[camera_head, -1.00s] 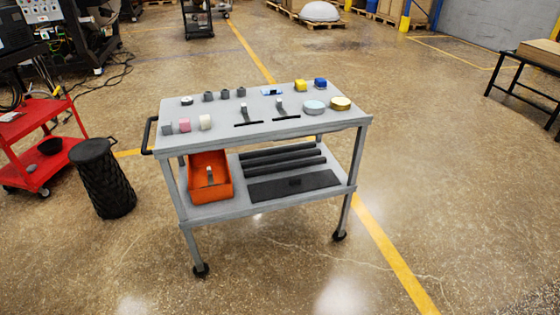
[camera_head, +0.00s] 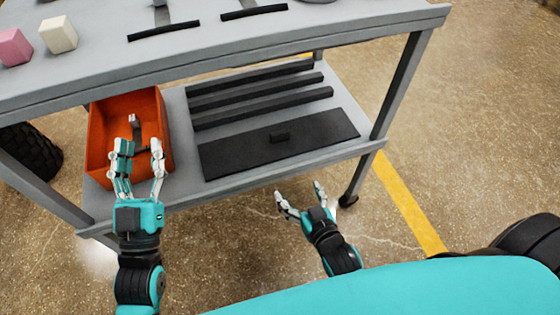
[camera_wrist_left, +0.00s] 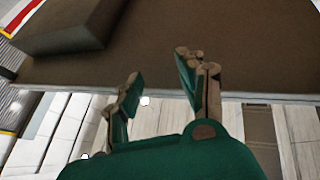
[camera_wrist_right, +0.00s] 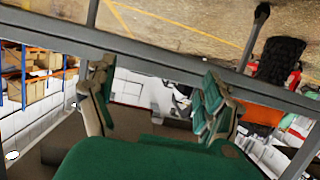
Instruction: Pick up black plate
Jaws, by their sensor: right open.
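My right gripper (camera_head: 299,191) is open and empty, just in front of the shelf's front edge and apart from the plate. My left gripper (camera_head: 139,150) has its fingers apart and appears empty. In the head view it overlaps the orange bin; whether it touches the bin is unclear. The left wrist view shows its spread fingers (camera_wrist_left: 163,75) below a dark surface. The right wrist view shows its spread fingers (camera_wrist_right: 155,85) near a grey rail.
The grey cart's upper top (camera_head: 230,42) hangs over the lower shelf and limits room above. Several black bars (camera_head: 262,103) lie behind the plate. The orange bin (camera_head: 96,140) stands to its left. A cart leg (camera_head: 398,85) rises at the right. Floor in front is free.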

